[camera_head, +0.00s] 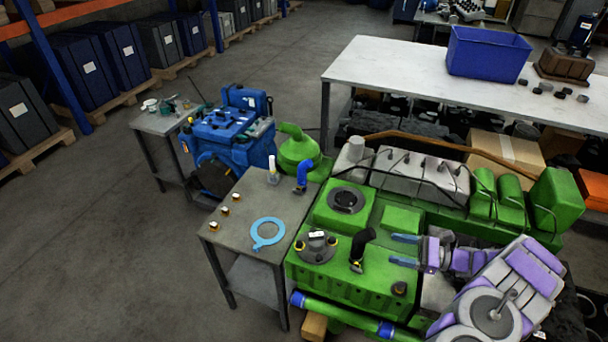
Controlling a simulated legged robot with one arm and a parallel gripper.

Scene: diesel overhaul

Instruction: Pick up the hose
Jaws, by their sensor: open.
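A black bent hose (361,250) stands upright on the green engine (340,280), with a yellow-marked part at its base. A second, blue bent hose (303,174) stands at the back corner of the small grey table, also with a dark and yellow base. I cannot tell which of the two is the hose meant. My gripper (393,249) comes in from the right, its two blue fingers apart and pointing left at the black hose. Its fingertips appear just right of that hose, with nothing between them. Whether they touch it is hard to tell.
The small grey table (238,222) holds a light blue gasket ring (268,232), several small brass-coloured parts and a white bottle (272,168). A blue engine (225,135) stands behind. A white workbench (410,75) carries a blue bin (487,52). Floor at left is clear.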

